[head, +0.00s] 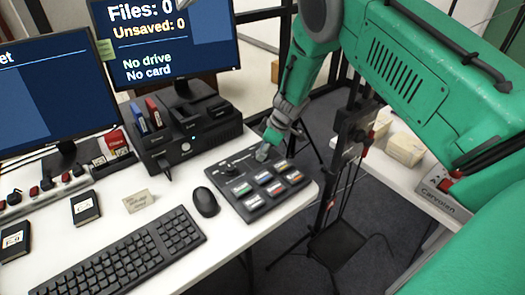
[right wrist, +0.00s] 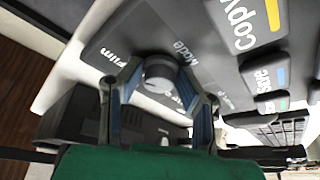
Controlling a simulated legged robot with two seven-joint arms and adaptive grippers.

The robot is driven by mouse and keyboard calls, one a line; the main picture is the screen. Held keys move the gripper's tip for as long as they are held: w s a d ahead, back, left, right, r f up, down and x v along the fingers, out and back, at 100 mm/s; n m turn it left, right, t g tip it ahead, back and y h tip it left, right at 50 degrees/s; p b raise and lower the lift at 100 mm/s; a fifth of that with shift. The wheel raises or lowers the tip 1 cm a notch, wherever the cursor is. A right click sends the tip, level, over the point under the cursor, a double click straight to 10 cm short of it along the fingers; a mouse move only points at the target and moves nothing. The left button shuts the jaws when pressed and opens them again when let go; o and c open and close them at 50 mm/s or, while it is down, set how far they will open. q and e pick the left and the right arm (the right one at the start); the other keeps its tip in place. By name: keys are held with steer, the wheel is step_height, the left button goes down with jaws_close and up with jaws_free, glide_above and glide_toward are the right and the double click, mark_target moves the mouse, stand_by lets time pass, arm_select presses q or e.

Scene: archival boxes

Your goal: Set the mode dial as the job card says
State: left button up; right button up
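The mode dial is a grey round knob (right wrist: 162,70) beside the printed word "Mode" in the right wrist view. It sits on the dark control panel (head: 225,187), whose coloured-stripe keys show in the head view. My right gripper (right wrist: 170,88) has its two fingers apart, one on each side of the dial. A gap shows at the right finger; I cannot tell whether the left finger touches. In the head view my right gripper (head: 265,150) reaches down to the panel's far edge and mostly hides the dial. A small cream card (head: 138,201) lies left of the mouse; its text is unreadable. My left gripper is out of view.
A black mouse (head: 205,201) and keyboard (head: 122,255) lie left of the panel. A black drive box (head: 188,140) stands behind it. Two monitors stand at the back; one (head: 165,45) reads "No drive, No card". A black knob (head: 229,170) is also on the panel.

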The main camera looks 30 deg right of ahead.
steer(key=shift+w+a+r, duration=0.2)
steer(key=shift+w+a, duration=0.05)
steer(key=shift+a, duration=0.2)
steer(key=shift+d, duration=0.3)
steer(key=shift+w+a+r+n+y+p, duration=0.15)
steer(key=shift+n+y+p, duration=0.15)
steer(key=shift+n+p, duration=0.4)
steer(key=n+g, duration=0.1)
steer(key=n, duration=0.1)
steer(key=shift+n+y, duration=0.3)
steer(key=n, duration=0.1)
steer(key=n+g, duration=0.1)
steer(key=n, duration=0.1)
steer(key=shift+f+n+g+y+b, duration=0.25)
steer(key=shift+n+g+y+b, duration=0.05)
steer(key=shift+b, duration=0.05)
arm_select(q)
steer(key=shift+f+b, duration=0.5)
steer(key=shift+b, duration=0.3)
arm_select(e)
steer(key=n+g, duration=0.1)
steer(key=n, duration=0.3)
steer(key=shift+g, duration=0.3)
